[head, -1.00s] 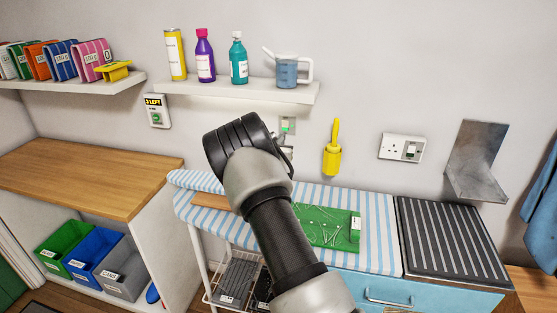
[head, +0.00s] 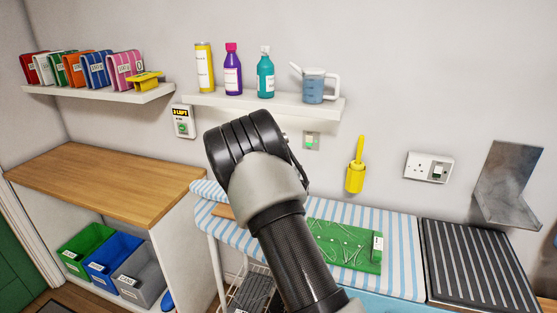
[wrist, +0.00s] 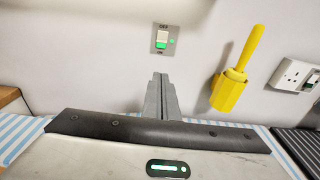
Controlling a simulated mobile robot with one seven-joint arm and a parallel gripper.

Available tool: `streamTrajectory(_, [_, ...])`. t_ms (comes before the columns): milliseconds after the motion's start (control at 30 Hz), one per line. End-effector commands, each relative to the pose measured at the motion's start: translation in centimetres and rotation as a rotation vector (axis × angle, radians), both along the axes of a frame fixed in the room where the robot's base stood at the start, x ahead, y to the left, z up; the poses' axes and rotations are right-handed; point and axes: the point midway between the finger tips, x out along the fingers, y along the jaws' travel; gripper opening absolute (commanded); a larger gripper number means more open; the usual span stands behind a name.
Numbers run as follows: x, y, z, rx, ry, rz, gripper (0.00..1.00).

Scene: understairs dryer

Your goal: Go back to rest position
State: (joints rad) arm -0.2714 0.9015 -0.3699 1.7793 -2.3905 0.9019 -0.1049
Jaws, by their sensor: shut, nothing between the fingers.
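My arm reaches up through the middle of the head view, and its dark wrist end hides my gripper there. In the wrist view my gripper (wrist: 162,84) is shut with its grey fingers together and nothing between them. It points toward the wall, just below a wall switch (wrist: 165,40) with a green light. The switch also shows in the head view (head: 312,140), to the right of my wrist. My fingers appear apart from any object.
A striped ironing board (head: 400,225) with a green board (head: 345,246) lies below my arm. A yellow holder (head: 356,178) hangs on the wall. A shelf (head: 265,103) carries bottles and a jug. A wooden counter (head: 105,178) stands left, above coloured bins.

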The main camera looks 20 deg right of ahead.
Motion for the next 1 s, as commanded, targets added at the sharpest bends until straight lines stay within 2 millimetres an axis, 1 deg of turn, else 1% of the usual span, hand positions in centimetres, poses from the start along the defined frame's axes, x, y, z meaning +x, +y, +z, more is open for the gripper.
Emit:
streamTrajectory(67, [0.0,-0.1,0.1,0.002,-0.002,-0.002,0.0])
streamTrajectory(167, [-0.7,-0.8,1.7,0.037,-0.03,-0.042,0.0])
streamTrajectory(267, [-2.9,-2.8,5.4,0.139,-0.105,-0.154,0.0])
streamTrajectory(300, [-4.4,-3.9,7.3,0.202,-0.15,-0.22,0.0])
streamTrajectory(367, [-7.3,-5.5,10.3,0.319,-0.225,-0.335,0.0])
streamTrajectory(400, [-9.7,-6.4,12.1,0.408,-0.279,-0.419,0.0])
streamTrajectory(467, [-13.3,-7.3,14.1,0.541,-0.352,-0.538,0.0])
streamTrajectory(500, [-15.8,-7.6,15.2,0.632,-0.399,-0.615,0.0])
streamTrajectory(567, [-19.4,-7.6,16.5,0.769,-0.465,-0.725,0.0])
streamTrajectory(600, [-21.8,-7.2,17.2,0.864,-0.506,-0.796,0.0])
streamTrajectory(667, [-25.2,-6.4,18.0,1.005,-0.561,-0.896,0.0])
streamTrajectory(700, [-27.4,-5.4,18.4,1.101,-0.594,-0.96,0.0])
streamTrajectory(767, [-30.5,-3.8,19.0,1.245,-0.639,-1.05,0.0])
streamTrajectory(800, [-32.4,-2.4,19.3,1.342,-0.664,-1.107,0.0])
streamTrajectory(867, [-35.1,-0.1,19.7,1.489,-0.695,-1.189,0.0])
streamTrajectory(900, [-36.8,1.6,20.0,1.587,-0.711,-1.239,0.0])
streamTrajectory(967, [-39.0,4.2,20.5,1.731,-0.728,-1.308,0.0])
streamTrajectory(1000, [-40.3,5.9,20.8,1.82,-0.732,-1.348,0.0])
